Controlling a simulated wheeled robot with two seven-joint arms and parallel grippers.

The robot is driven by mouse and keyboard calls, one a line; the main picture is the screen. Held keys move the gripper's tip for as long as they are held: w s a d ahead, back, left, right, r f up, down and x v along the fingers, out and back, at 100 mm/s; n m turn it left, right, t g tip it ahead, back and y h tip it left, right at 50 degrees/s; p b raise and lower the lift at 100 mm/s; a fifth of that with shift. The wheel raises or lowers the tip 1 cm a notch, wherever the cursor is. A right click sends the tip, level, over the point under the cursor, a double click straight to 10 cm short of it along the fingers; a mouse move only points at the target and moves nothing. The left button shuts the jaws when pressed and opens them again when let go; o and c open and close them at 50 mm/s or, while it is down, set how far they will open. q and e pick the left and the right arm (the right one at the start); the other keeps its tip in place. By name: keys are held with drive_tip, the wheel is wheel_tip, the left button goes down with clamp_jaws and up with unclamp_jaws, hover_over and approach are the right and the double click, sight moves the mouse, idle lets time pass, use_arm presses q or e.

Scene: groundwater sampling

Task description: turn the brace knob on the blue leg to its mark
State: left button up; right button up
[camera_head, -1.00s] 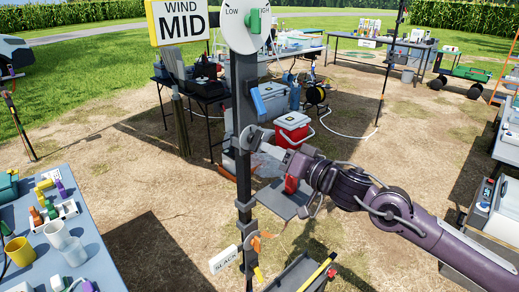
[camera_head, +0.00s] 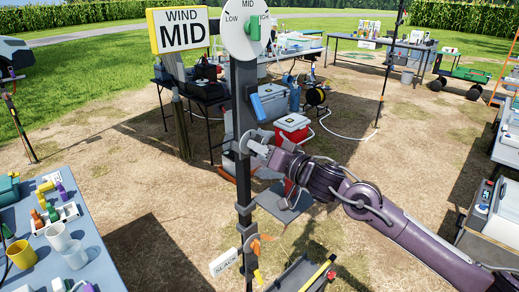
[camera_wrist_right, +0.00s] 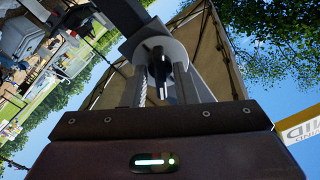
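A dark upright post (camera_head: 244,180) stands in the middle of the head view. A grey round plate (camera_head: 246,140) sits partway up it, and my right gripper (camera_head: 258,144) is at this plate. In the right wrist view, a dark knob (camera_wrist_right: 159,75) stands out from the grey disc (camera_wrist_right: 153,43). My right gripper's fingers (camera_wrist_right: 161,88) are on either side of the knob, with gaps visible, so it looks open around it. I cannot make out the mark or any blue leg colour. My left gripper is not in view.
The post also carries a LOW-MID-HIGH dial (camera_head: 234,40) with a green knob, a blue handle (camera_head: 258,107), an orange knob (camera_head: 254,245) and a SLACK sign (camera_head: 224,262). A WIND MID sign (camera_head: 180,31) is beside it. A blue table (camera_head: 95,240) holds cups at left.

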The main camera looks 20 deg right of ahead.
clamp_jaws()
drive_tip(key=m+p, duration=1.4)
drive_tip(key=m, duration=0.4)
